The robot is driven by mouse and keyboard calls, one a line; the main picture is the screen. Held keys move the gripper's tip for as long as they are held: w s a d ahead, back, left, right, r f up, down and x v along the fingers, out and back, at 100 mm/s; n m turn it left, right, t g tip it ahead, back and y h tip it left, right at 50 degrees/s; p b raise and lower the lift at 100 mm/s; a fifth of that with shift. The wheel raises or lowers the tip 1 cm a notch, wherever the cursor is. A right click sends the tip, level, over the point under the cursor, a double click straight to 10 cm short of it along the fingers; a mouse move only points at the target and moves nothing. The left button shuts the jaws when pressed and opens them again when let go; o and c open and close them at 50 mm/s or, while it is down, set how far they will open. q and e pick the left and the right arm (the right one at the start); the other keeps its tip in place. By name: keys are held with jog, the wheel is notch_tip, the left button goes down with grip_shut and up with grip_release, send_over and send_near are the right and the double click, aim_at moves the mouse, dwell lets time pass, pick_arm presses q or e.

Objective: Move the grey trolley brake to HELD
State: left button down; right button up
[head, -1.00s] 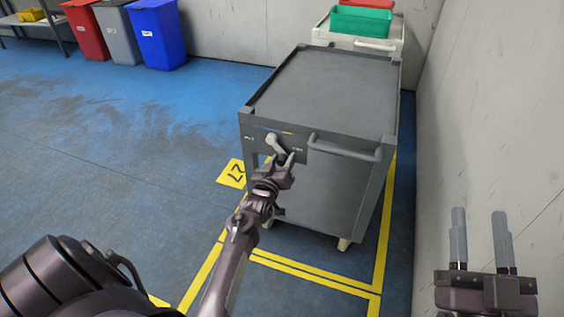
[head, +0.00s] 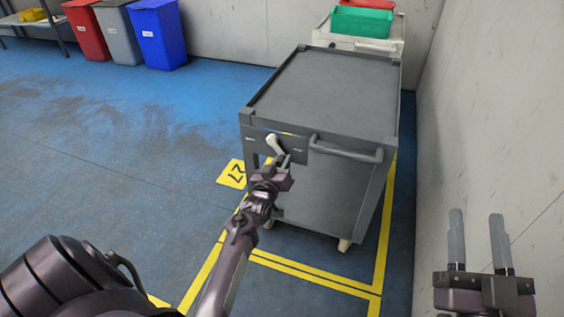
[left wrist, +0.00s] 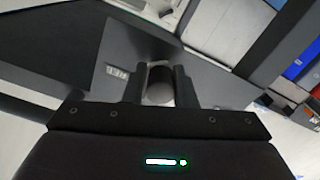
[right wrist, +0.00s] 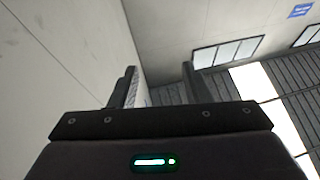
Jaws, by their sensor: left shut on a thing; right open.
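The grey trolley (head: 325,85) stands by the right wall, its front panel facing me. A light-coloured brake lever (head: 272,143) is on the upper left of that panel, with small labels (head: 250,139) on either side that I cannot read. My left gripper (head: 280,162) is at the lever's lower end, below its pivot. In the left wrist view the lever's rounded end (left wrist: 159,86) sits between the two fingers, which are shut on it. The lever leans slightly right of straight down. My right gripper (head: 478,243) is open and empty near the right wall.
Yellow floor lines (head: 315,277) surround the trolley. A white trolley with a green crate (head: 361,20) stands behind. Bins (head: 157,35) line the back left; floor on the left is clear.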

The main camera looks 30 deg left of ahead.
aim_at(259, 147)
notch_tip(259, 147, down, 16)
jog(key=s+g+h+p, duration=0.2)
jog(key=g+h, duration=0.1)
jog(key=g, duration=0.5)
pick_arm(q)
jog(key=a+m, duration=0.1)
jog(key=m, duration=0.2)
jog(key=a+m, duration=0.2)
jog(key=m, duration=0.1)
jog(key=s+a+m+p, duration=0.1)
jog(key=m, duration=0.2)
jog(key=shift+a+f, duration=0.35)
jog(key=m, duration=0.1)
jog(key=a+m+p, duration=0.1)
jog(key=shift+s+a+r+m, duration=0.2)
jog(key=shift+s+a+m, duration=0.05)
jog(key=shift+m, duration=0.15)
jog(key=shift+s+a+r+m+p, duration=0.2)
jog(key=shift+a+m+p, duration=0.25)
jog(key=shift+m, duration=0.55)
jog(key=shift+s+a+r+m+p, duration=0.15)
jog(key=shift+a+m+p, duration=0.3)
jog(key=shift+m, duration=0.55)
pick_arm(e)
jog(key=s+d+f+g+h, duration=0.3)
jog(key=s+f+g, duration=0.5)
jog(key=s+f, duration=0.2)
jog(key=shift+d+f, duration=0.35)
jog(key=shift+f, duration=0.35)
